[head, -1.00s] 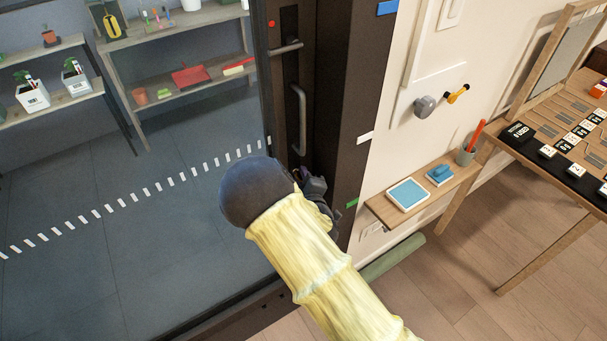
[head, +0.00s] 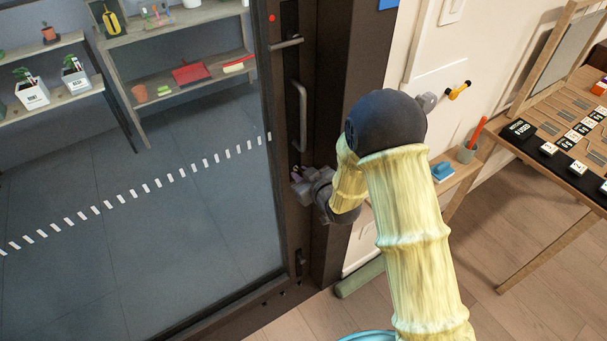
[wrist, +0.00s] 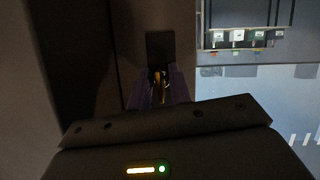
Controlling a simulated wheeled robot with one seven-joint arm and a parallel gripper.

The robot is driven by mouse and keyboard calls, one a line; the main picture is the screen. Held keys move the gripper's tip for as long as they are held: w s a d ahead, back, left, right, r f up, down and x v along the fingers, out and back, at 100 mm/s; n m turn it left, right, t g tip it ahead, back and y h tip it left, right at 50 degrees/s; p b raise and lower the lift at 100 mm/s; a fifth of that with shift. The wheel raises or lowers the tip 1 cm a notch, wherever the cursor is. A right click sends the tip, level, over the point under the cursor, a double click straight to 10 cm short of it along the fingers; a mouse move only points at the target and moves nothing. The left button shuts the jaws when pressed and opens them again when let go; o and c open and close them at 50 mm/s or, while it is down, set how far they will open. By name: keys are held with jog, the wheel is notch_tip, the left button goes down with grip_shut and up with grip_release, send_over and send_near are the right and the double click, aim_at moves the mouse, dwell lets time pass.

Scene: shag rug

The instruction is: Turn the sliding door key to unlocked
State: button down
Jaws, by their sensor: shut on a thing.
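The sliding door (head: 290,215) has a dark frame, a large glass pane and a long vertical handle (head: 301,115). My gripper (head: 297,174) is at the door frame just below that handle. In the wrist view, my gripper's purple fingers (wrist: 159,90) are shut on a small brass-coloured key (wrist: 158,82) in front of a dark lock plate (wrist: 159,47). The dim light and the fingers hide most of the key, so its exact angle is hard to tell. In the head view the gripper body covers the key.
Right of the door, a wall holds a grey knob (head: 428,101) and a yellow hook (head: 458,90). A small wooden shelf (head: 465,172) and a table (head: 545,165) stand further right. A green roll (head: 360,277) lies on the floor near the wall.

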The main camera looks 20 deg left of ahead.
jog(key=shift+w+r+m, duration=0.1)
jog(key=shift+m, duration=0.5)
jog(key=shift+g+y, duration=0.3)
jog(key=c, duration=1.6)
grip_release()
jog(key=shift+s+d+r, duration=0.1)
jog(key=shift+s+d, duration=0.25)
jog(key=shift+d, duration=0.1)
jog(key=b+v, duration=0.3)
jog(key=v, duration=1.3)
jog(key=shift+r, duration=0.15)
